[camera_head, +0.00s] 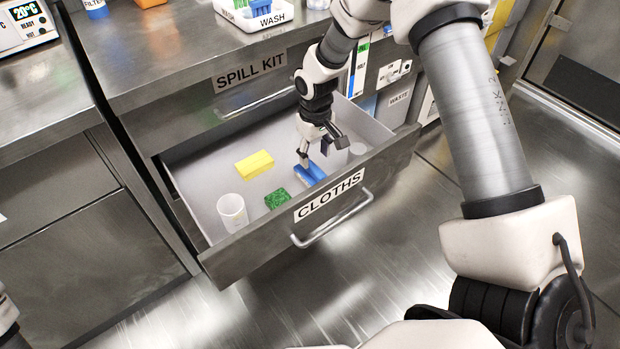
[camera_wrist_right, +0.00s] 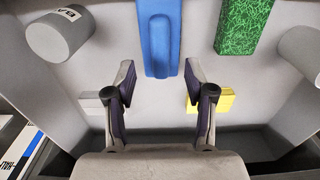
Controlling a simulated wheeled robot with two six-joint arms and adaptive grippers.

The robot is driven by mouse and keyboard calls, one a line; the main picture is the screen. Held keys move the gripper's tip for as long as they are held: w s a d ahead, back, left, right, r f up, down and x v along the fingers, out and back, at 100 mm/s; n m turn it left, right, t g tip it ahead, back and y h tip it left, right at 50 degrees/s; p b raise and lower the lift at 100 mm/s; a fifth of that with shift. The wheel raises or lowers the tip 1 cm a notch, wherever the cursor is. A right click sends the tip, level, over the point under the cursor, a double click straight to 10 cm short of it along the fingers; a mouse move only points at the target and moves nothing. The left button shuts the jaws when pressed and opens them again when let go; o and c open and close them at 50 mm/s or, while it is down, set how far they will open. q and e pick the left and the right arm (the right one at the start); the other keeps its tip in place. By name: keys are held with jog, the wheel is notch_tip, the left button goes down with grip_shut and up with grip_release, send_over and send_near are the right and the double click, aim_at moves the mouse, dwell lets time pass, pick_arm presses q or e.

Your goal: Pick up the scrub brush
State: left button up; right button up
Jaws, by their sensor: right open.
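The blue scrub brush (camera_head: 309,174) lies on the floor of the open drawer marked CLOTHS (camera_head: 243,254). In the right wrist view the brush (camera_wrist_right: 159,40) is a long blue bar at top centre, its near end close to the gap between the fingertips. My right gripper (camera_head: 322,149) is open, pointing down into the drawer over the brush; it also shows in the right wrist view (camera_wrist_right: 160,77) with nothing between its fingers. The arm hides part of the drawer behind it. My left gripper is out of view.
The drawer also holds a yellow sponge (camera_head: 254,164), a green scouring pad (camera_head: 277,199), a white cup (camera_head: 232,212) and a grey cylinder (camera_wrist_right: 60,38). The drawer walls surround the gripper. The shut drawer marked SPILL KIT (camera_head: 205,108) is above, under the steel counter.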

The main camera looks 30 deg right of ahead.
aim_at(314, 167)
notch_tip(314, 167, down, 6)
jog(key=shift+w+r+b, duration=0.1)
jog(key=shift+b, duration=1)
grip_shut()
notch_tip(314, 167, up, 10)
jog(key=p, duration=0.3)
jog(key=shift+f, duration=0.25)
jog(key=shift+r+p, duration=0.3)
